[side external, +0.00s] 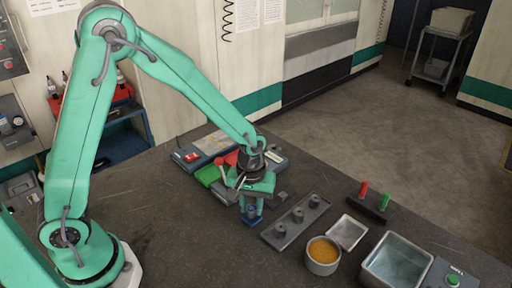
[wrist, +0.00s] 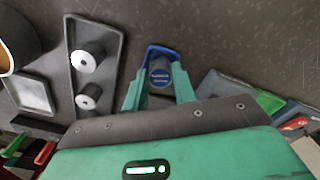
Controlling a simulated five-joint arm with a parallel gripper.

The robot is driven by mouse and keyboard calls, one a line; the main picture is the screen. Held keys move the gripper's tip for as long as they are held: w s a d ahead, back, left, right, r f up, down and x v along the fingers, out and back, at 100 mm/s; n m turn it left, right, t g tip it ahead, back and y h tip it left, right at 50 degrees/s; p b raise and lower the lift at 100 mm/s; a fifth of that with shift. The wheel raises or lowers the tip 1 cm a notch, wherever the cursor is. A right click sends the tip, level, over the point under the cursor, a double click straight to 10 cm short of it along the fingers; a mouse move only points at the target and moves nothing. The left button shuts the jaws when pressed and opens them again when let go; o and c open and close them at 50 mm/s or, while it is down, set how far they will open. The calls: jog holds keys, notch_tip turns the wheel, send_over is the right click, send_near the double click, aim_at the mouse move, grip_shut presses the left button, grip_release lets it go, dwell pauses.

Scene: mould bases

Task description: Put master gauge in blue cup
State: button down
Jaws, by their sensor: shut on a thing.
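My gripper (side external: 253,205) points down over the dark bench, and its two green fingers (wrist: 158,79) show in the wrist view. They are shut on a small grey cylinder with a blue label, the master gauge (wrist: 161,73). The blue cup (side external: 252,219) stands on the bench right under the fingers. In the wrist view its blue rim (wrist: 160,49) shows behind and around the gauge. The gauge's lower end is hidden, so I cannot tell whether it touches the cup's floor.
Farther right are a round pot of orange material (side external: 322,253), a small pale tray (side external: 347,232) and a metal bin (side external: 396,263). Red and green handles (side external: 374,200) stand behind them. Flat boxes lie behind my gripper.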

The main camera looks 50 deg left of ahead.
jog(key=shift+f, duration=0.2)
jog(key=c, duration=1.1)
grip_release()
jog(key=shift+o, duration=0.2)
jog(key=shift+r, duration=3.95)
